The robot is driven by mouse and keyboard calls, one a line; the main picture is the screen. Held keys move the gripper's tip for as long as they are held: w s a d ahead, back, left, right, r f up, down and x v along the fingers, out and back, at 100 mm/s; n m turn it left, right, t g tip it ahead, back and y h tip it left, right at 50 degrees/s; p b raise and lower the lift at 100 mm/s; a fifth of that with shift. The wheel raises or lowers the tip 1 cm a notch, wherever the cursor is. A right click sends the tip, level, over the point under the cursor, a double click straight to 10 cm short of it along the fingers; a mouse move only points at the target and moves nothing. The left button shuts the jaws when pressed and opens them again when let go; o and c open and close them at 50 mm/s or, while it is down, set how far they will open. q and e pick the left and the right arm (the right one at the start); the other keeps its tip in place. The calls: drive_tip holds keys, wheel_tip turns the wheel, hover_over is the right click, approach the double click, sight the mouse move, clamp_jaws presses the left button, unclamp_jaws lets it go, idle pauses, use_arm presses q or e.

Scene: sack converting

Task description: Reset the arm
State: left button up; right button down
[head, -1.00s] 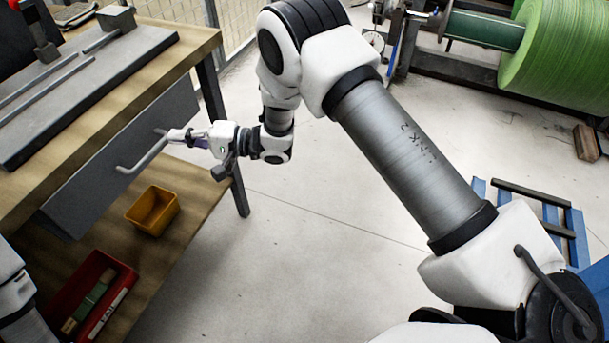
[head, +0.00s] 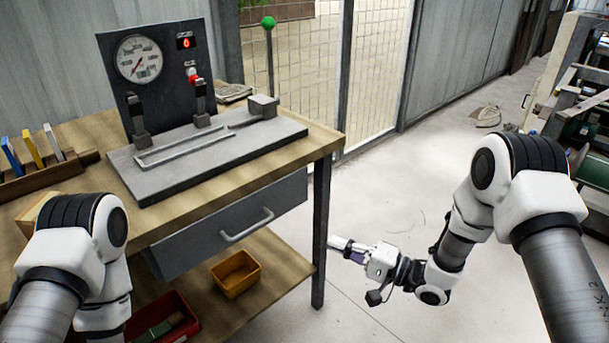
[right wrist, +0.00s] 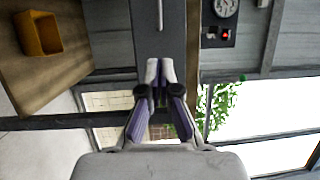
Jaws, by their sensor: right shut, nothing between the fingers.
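My right gripper (head: 343,245) shows in the head view to the right of the workbench leg, above the bare floor. It is shut with nothing between its fingers and points left. It is apart from the grey drawer (head: 228,222) and its bar handle (head: 247,226). In the right wrist view the gripper's fingertips (right wrist: 159,70) meet, with the drawer front (right wrist: 174,42) and handle (right wrist: 160,12) beyond them. The drawer looks closed. My left arm shows at the lower left of the head view, but its gripper is out of the picture.
The wooden workbench (head: 318,140) carries a gauge panel (head: 165,65) and a grey fixture plate (head: 190,165). A yellow bin (head: 236,273) and a red bin (head: 170,320) stand on the lower shelf. A mesh fence (head: 378,80) stands behind.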

drive_tip(key=s+d+f+m+g+h, duration=0.1)
drive_tip(key=s+d+f+h, duration=0.1)
drive_tip(key=s+f+h, duration=0.6)
drive_tip(key=s+d+f+m+g+h, duration=0.15)
drive_tip(key=s+f, duration=0.45)
drive_tip(key=f, duration=0.6)
drive_tip(key=s+d+f+n+g+h, duration=0.3)
drive_tip(key=s+d+f+g+h, duration=0.15)
drive_tip(key=s, duration=0.55)
drive_tip(key=s+d+n+g+h, duration=0.25)
drive_tip(key=s+d+n, duration=0.25)
drive_tip(key=s, duration=0.4)
wheel_tip(320, 180, up, 15)
drive_tip(key=p, duration=1.5)
drive_tip(key=shift+w+r+n+g+y, duration=0.15)
drive_tip(key=shift+n+g+y, duration=0.2)
drive_tip(key=shift+y, duration=0.1)
